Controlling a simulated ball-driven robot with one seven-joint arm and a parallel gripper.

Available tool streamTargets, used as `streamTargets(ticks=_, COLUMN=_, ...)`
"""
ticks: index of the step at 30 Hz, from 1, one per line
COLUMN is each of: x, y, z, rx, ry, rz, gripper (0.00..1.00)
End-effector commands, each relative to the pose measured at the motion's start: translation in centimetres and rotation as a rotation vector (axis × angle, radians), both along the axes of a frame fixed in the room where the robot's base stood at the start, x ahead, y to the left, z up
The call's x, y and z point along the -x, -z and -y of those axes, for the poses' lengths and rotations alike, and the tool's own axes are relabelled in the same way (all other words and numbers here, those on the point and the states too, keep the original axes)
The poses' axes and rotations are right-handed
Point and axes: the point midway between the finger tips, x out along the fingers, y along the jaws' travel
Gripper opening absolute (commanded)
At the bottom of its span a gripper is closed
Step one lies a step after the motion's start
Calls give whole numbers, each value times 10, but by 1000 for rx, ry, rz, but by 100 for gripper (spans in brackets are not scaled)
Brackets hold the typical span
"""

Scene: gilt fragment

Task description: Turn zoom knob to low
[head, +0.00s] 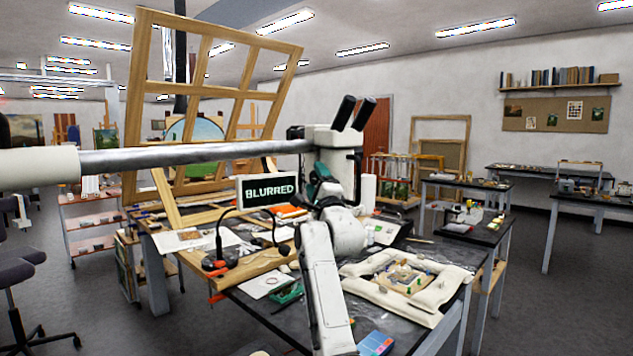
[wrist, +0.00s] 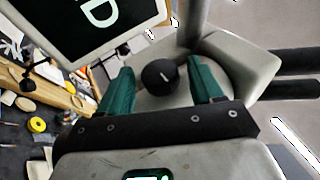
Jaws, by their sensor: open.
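The zoom knob (wrist: 160,75) is a round black knob with a short pale mark, on the white body of the microscope (wrist: 245,65). My gripper (wrist: 162,66) is open, with one green finger on each side of the knob and a visible gap at both sides. In the head view the microscope (head: 337,135) hangs on a long metal boom, with two black eyepieces on top. My gripper (head: 321,187) is at its lower left side there, and I cannot make out the knob. A black screen (head: 269,190) reads "BLURRED". The knob's scale is not readable.
The boom (head: 195,155) crosses the left half of the head view. Below, the worktable (head: 340,312) holds a gilt fragment (head: 407,277) among pale cushions, papers and tools. A large wooden frame (head: 140,90) stands behind. Yellow tape (wrist: 37,124) lies below in the wrist view.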

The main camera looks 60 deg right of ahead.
Motion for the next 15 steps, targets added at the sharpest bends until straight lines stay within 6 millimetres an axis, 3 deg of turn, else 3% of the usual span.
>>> streamTargets(ticks=2, x=0, y=0, z=0, rx=0, ry=0, rz=0, gripper=66)
streamTargets(ticks=15, x=0, y=0, z=0, rx=-1, ry=0, rz=-1, gripper=24)
